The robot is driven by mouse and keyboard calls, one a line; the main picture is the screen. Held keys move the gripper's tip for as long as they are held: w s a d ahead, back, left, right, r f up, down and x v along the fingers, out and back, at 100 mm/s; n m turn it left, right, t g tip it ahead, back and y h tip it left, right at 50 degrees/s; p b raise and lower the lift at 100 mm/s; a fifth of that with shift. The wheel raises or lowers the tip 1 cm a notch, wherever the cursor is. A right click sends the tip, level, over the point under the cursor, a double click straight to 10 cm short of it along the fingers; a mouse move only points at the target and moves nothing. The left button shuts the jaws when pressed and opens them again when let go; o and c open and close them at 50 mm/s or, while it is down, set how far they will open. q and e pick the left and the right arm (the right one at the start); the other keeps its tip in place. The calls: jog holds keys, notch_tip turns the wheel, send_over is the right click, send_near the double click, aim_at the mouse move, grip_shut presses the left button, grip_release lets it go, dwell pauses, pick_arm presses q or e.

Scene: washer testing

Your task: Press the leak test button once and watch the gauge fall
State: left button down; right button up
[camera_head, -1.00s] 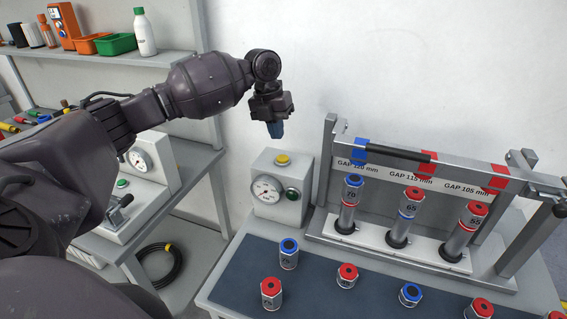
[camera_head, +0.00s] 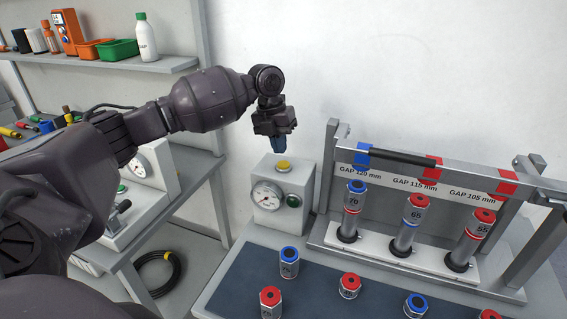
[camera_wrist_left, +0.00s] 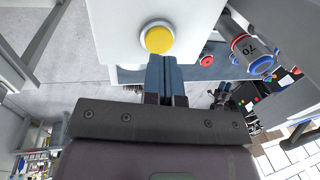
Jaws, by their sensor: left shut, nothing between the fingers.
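The leak test box is a light grey box (camera_head: 301,184) at the back left of the workbench. A yellow button (camera_head: 283,166) sits on its top, and it also shows in the left wrist view (camera_wrist_left: 159,39). A round white gauge (camera_head: 267,195) is on its front, with a green round part (camera_head: 293,201) beside it. The gauge is too small to read surely. My left gripper (camera_head: 279,146) is shut and empty, its blue fingers pointing down just above the yellow button, apparently apart from it. In the left wrist view the fingertips (camera_wrist_left: 164,60) are near the button's edge.
A metal frame (camera_head: 430,168) with several numbered cylinders stands right of the box. Several red and blue capped pieces stand on the dark mat (camera_head: 240,284) in front. A second bench with another gauge (camera_head: 138,165) is at left.

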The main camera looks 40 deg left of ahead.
aim_at(284, 163)
pick_arm(q)
jog(key=shift+d+f, duration=0.1)
jog(key=shift+f, duration=0.4)
pick_arm(e)
jog(key=shift+w, duration=0.4)
pick_arm(q)
jog(key=shift+f, duration=0.3)
pick_arm(e)
jog(key=shift+s+f, duration=0.15)
jog(key=shift+f, duration=0.05)
pick_arm(q)
jog(key=shift+d+f, duration=0.1)
jog(key=shift+f, duration=0.15)
pick_arm(e)
jog(key=shift+s+f, duration=0.25)
jog(key=shift+s, duration=0.1)
pick_arm(q)
jog(key=shift+d+f+b, duration=0.1)
jog(key=shift+f+b, duration=0.3)
jog(key=shift+f, duration=0.05)
pick_arm(e)
jog(key=shift+w+a+r, duration=0.1)
jog(key=shift+w, duration=0.35)
